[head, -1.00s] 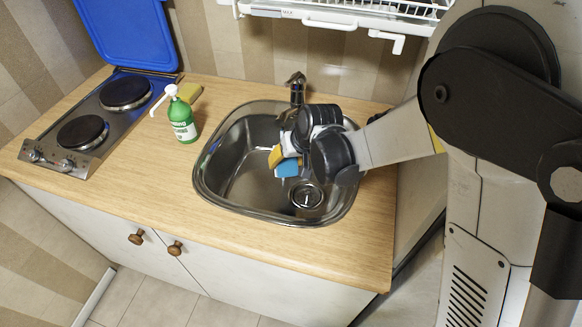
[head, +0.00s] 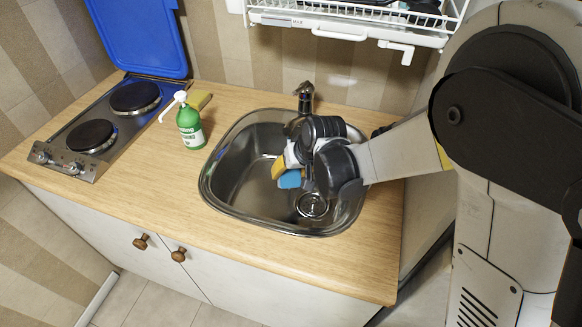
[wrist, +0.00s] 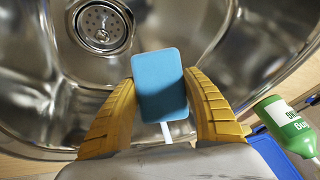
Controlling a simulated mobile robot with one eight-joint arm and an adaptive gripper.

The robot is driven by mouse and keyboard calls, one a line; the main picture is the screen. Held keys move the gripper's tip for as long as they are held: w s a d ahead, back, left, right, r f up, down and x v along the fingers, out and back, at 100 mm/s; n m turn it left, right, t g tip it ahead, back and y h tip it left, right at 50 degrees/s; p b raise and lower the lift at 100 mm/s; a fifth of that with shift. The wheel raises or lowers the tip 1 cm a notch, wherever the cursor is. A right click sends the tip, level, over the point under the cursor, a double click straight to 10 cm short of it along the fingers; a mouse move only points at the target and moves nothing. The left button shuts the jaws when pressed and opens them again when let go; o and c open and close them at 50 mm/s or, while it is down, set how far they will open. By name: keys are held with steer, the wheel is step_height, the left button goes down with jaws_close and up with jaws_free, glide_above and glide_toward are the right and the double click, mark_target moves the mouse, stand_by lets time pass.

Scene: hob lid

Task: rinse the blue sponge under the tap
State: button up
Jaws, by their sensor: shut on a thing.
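The blue sponge (head: 290,179) is held by my gripper (wrist: 160,88), whose yellow fingers close on its two sides in the wrist view. The sponge (wrist: 158,84) is over the sink basin (head: 236,183), above and to the left of the drain in the head view. The tap (head: 305,97) stands at the back of the sink. My wrist hides the lower part of the tap and its outlet. A thin pale strip shows just below the sponge in the wrist view; I cannot tell whether it is water.
A white dish rack (head: 350,22) hangs above the tap.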

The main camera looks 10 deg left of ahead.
steer(key=s, duration=0.6)
steer(key=shift+s+a, duration=0.15)
steer(key=shift+a, duration=0.15)
stand_by(1.1)
steer(key=s+r+p, duration=0.2)
steer(key=s+r, duration=0.2)
steer(key=s, duration=0.1)
steer(key=shift+a, duration=0.25)
stand_by(0.7)
